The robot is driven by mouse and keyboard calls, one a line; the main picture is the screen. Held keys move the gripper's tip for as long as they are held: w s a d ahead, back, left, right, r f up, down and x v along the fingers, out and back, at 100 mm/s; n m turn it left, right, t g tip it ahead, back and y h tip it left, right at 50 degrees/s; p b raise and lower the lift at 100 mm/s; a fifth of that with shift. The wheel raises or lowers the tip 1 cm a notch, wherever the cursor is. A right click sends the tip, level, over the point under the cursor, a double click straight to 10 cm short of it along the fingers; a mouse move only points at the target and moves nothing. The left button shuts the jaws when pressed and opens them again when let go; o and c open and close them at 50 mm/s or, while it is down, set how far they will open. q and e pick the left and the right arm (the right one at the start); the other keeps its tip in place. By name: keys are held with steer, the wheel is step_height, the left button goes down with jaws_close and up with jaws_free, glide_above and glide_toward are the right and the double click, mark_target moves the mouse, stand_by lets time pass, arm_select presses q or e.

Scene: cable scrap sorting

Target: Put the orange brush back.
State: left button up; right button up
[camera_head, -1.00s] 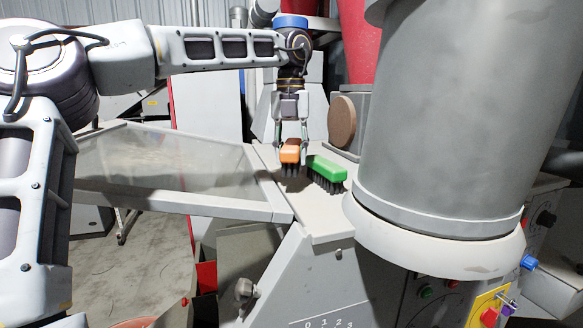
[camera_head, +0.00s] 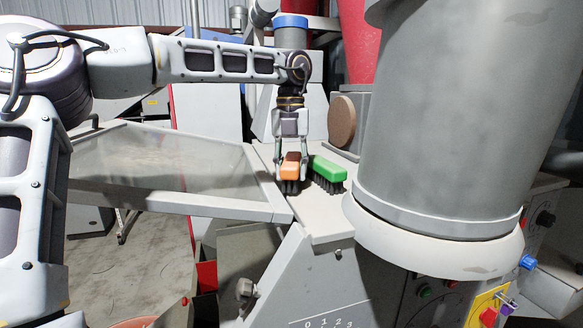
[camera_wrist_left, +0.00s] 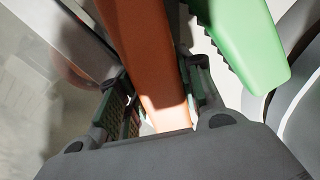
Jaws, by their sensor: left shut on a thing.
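The orange brush (camera_head: 290,167) has an orange back and dark bristles pointing down. It is at the light grey machine ledge, left of the green brush (camera_head: 328,169). My left gripper (camera_head: 291,172) comes down from above and is shut on the orange brush, with one finger on each side. I cannot tell whether the bristles touch the ledge. In the left wrist view the orange brush (camera_wrist_left: 145,55) runs between the two fingers, and the green brush (camera_wrist_left: 243,40) lies beside it at the right, apart from it. My right gripper is not in view.
A large grey cylinder (camera_head: 440,120) stands close on the right. A brown round disc (camera_head: 342,122) stands behind the green brush. A sloped clear panel (camera_head: 160,165) with a light frame lies to the left. The ledge (camera_head: 318,218) is bare in front of the brushes.

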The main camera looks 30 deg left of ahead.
mark_target(291, 159)
arm_select(q)
steer(key=shift+f, duration=0.1)
steer(key=o, duration=1.1)
steer(key=shift+a+r, duration=0.1)
steer(key=shift+r, duration=6)
